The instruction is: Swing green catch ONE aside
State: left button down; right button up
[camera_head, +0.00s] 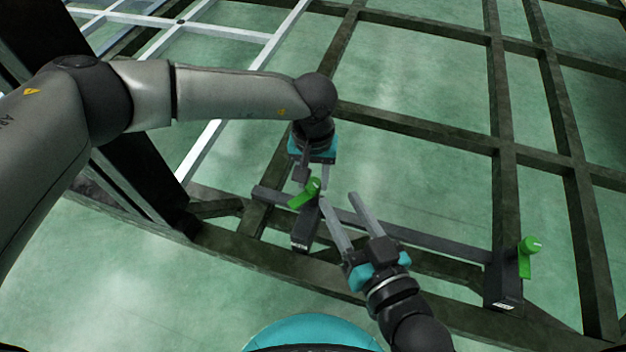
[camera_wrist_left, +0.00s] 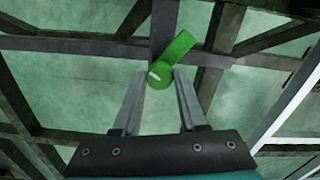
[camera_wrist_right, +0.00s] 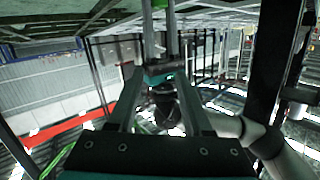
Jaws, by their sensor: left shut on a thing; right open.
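A green catch (camera_head: 306,192) sits on a dark bracket on the chassis crossbar. It also shows in the left wrist view (camera_wrist_left: 180,52), its arm slanting up and right from the round end. My left gripper (camera_head: 314,184) reaches it from above and is shut on its round end, between the fingertips (camera_wrist_left: 160,76). A second green catch (camera_head: 527,256) stands on a bracket at the right, away from both grippers. I cannot read which catch is ONE. My right gripper (camera_head: 338,199) is open and empty, just below and right of the held catch.
A dark crossbar (camera_head: 430,243) links the two brackets. Dark chassis beams (camera_head: 430,131) form a grid around the grippers. A white frame (camera_head: 210,30) lies at upper left. Green floor shows between the beams.

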pick_arm(q)
jog(key=shift+m, duration=1.9)
jog(key=m, duration=0.3)
jog(key=shift+m, duration=2.1)
pick_arm(e)
jog(key=shift+s+a+r+t, duration=0.25)
jog(key=shift+r+t, duration=0.2)
jog(key=shift+t, duration=0.25)
pick_arm(q)
jog(key=shift+c, duration=2.2)
grip_release()
jog(key=shift+r, duration=0.1)
